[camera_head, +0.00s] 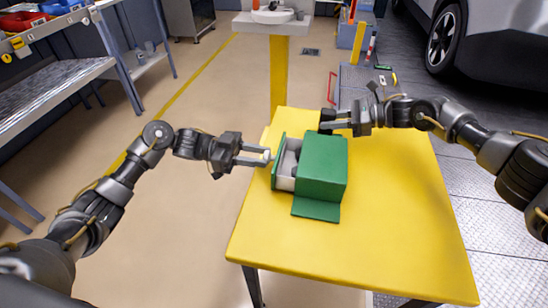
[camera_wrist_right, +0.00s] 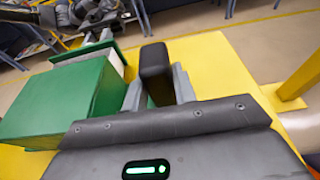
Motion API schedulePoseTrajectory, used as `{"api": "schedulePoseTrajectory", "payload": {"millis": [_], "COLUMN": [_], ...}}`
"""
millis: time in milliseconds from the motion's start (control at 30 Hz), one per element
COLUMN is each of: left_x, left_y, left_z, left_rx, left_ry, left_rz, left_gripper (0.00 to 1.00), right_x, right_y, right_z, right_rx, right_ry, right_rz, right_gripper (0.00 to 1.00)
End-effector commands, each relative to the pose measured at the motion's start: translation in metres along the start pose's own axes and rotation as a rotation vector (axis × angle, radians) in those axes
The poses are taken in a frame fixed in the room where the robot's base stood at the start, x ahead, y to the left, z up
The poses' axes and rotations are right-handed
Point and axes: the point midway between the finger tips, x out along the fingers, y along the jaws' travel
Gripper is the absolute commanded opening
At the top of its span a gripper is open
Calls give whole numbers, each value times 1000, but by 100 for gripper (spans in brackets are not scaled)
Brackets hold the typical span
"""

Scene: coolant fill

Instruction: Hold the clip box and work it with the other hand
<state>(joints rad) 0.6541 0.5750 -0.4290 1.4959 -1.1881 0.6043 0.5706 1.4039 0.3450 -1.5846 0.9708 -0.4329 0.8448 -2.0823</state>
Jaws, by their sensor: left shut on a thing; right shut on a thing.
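The green clip box (camera_head: 323,163) stands on the yellow table. Its pale drawer (camera_head: 285,182) is pulled partly out on the left, with a green front panel (camera_head: 278,160) and a grey thing inside. A flat green flap (camera_head: 316,210) extends at its near side. My left gripper (camera_head: 266,156) is at the drawer front, shut on a small pull mostly hidden by the fingers. My right gripper (camera_head: 328,121) is at the box's far side, shut on a dark block (camera_wrist_right: 155,65). The box also shows in the right wrist view (camera_wrist_right: 55,100); how the block joins it is unclear.
The yellow table (camera_head: 390,230) is clear to the right of the box and in front of it. A workbench (camera_head: 50,90) stands at the left. A sink on a yellow pedestal (camera_head: 279,70) is behind the table. A car (camera_head: 480,40) is at the back right.

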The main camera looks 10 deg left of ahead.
Motion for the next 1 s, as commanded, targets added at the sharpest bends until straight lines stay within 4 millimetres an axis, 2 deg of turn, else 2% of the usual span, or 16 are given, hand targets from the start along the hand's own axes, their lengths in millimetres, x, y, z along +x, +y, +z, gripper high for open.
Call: {"api": "schedulePoseTrajectory", "payload": {"millis": [33,167,467,500,667,1000], "left_x": [-11,-26,-29,-29,-28,-31], "left_y": [-1,0,0,0,0,0], "left_z": [1,0,0,0,0,0], "left_rx": [-2,-1,-1,-1,0,-1], "left_ry": [-4,-2,1,1,1,0], "left_rz": [-3,-2,-1,0,0,-1], "left_gripper": [0,0,0,33,54,54], "right_x": [0,0,0,0,0,0], "right_y": [0,0,0,0,0,0], "right_z": [-1,-1,-1,-1,-1,-1], "right_rx": [1,1,1,1,1,1], "right_ry": [1,1,1,1,1,1], "right_rz": [-1,0,0,0,-1,-1], "right_gripper": [9,9,9,9,9,9]}}
